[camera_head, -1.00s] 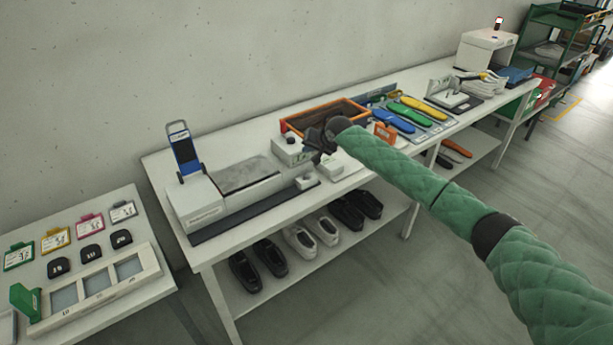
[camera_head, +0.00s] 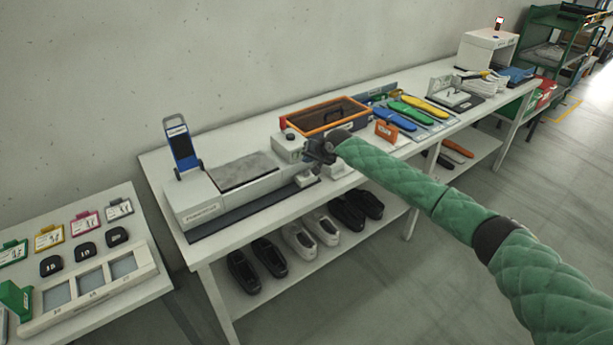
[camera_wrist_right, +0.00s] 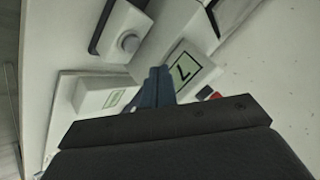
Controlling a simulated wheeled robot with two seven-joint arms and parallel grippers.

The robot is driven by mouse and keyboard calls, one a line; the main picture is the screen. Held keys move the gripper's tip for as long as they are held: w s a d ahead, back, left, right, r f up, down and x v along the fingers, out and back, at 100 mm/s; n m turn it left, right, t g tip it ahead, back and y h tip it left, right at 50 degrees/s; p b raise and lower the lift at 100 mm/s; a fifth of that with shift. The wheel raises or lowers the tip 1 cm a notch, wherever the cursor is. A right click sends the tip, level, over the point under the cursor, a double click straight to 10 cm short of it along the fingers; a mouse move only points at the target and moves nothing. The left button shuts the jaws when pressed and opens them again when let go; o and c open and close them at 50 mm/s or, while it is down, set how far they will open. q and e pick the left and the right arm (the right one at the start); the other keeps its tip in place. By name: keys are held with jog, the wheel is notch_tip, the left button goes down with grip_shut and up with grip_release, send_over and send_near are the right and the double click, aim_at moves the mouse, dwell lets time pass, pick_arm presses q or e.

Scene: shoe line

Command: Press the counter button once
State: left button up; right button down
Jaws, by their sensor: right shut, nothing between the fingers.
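A small white box (camera_head: 287,148) with a dark button-like knob (camera_head: 289,134) on top stands on the bench, at the right end of the grey machine; I take it for the counter. In the right wrist view a white block with a dark-framed panel (camera_wrist_right: 185,70) shows just right of my fingertips; I cannot tell if it is the same box. A small red patch (camera_wrist_right: 215,96) lies beside it. My right gripper (camera_head: 315,157) is shut and empty, just right of the box; its fingers also show in the wrist view (camera_wrist_right: 156,84). Contact cannot be told. My left gripper is not in view.
The machine has a round white knob (camera_wrist_right: 129,42) near my fingers. A small white block (camera_head: 336,169) lies at the bench's front edge. An orange-rimmed tray (camera_head: 340,108) and an orange stand (camera_head: 386,131) are close behind and right. Shoes (camera_head: 298,240) stand on the shelf below.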

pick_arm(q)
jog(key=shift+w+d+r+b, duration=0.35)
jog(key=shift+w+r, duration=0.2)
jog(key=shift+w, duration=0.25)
pick_arm(e)
jog(key=shift+f, duration=1.35)
jog(key=shift+f, duration=0.1)
jog(key=shift+f, duration=0.3)
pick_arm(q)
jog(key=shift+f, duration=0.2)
pick_arm(e)
jog(key=shift+f, duration=0.5)
dwell(0.9)
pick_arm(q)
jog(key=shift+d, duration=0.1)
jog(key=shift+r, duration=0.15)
pick_arm(e)
jog(key=shift+r, duration=0.15)
pick_arm(q)
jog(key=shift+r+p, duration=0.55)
jog(key=shift+p, duration=0.05)
pick_arm(e)
jog(key=shift+r, duration=0.8)
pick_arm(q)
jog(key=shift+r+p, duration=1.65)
pick_arm(e)
jog(key=shift+r, duration=2.45)
